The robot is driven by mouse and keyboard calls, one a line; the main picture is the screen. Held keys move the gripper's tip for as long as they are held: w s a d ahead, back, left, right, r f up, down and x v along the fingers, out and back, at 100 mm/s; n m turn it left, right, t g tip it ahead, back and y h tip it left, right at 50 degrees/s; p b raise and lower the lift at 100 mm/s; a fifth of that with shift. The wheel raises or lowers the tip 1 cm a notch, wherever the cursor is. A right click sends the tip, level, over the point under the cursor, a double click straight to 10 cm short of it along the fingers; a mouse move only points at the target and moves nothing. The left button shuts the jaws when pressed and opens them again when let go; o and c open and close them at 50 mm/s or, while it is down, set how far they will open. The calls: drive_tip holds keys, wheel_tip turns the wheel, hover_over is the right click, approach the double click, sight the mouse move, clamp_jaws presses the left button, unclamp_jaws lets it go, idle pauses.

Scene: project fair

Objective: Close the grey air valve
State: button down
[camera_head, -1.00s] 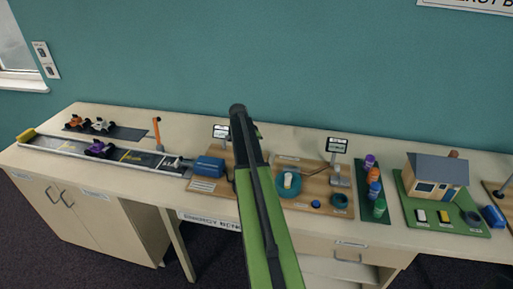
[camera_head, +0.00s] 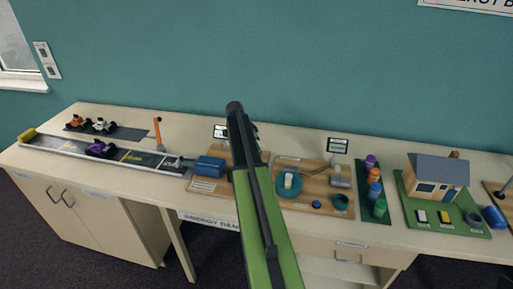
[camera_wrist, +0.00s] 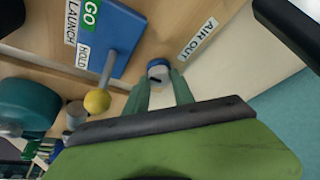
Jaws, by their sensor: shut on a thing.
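In the wrist view, my gripper (camera_wrist: 163,92) has its two green fingers shut on a small grey piece with a blue part (camera_wrist: 158,64), which appears to be the grey air valve. It sits on the wooden board beside the "AIR OUT" label (camera_wrist: 195,38). The fingers hide part of it, so I cannot tell whether the valve is open or closed. In the head view, my arm covers the valve and most of the gripper.
A blue launch panel (camera_wrist: 110,35) with a yellow-knobbed lever (camera_wrist: 97,101) stands close to my fingers. A teal round part (camera_wrist: 30,103) is at the left. In the head view, a blue box (camera_head: 209,167) and a board (camera_head: 309,200) flank my arm.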

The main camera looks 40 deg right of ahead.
drive_tip(key=c, duration=1.1)
unclamp_jaws()
drive_tip(key=shift+w+a, duration=0.2)
drive_tip(key=shift+w, duration=0.05)
drive_tip(key=shift+s+d, duration=0.1)
drive_tip(key=shift+r+p, duration=0.45)
drive_tip(key=shift+p, duration=0.05)
drive_tip(key=p+v, duration=1)
drive_tip(key=v, duration=0.1)
drive_tip(key=p+v, duration=0.5)
drive_tip(key=shift+a+r, duration=0.15)
drive_tip(key=shift+a, duration=0.3)
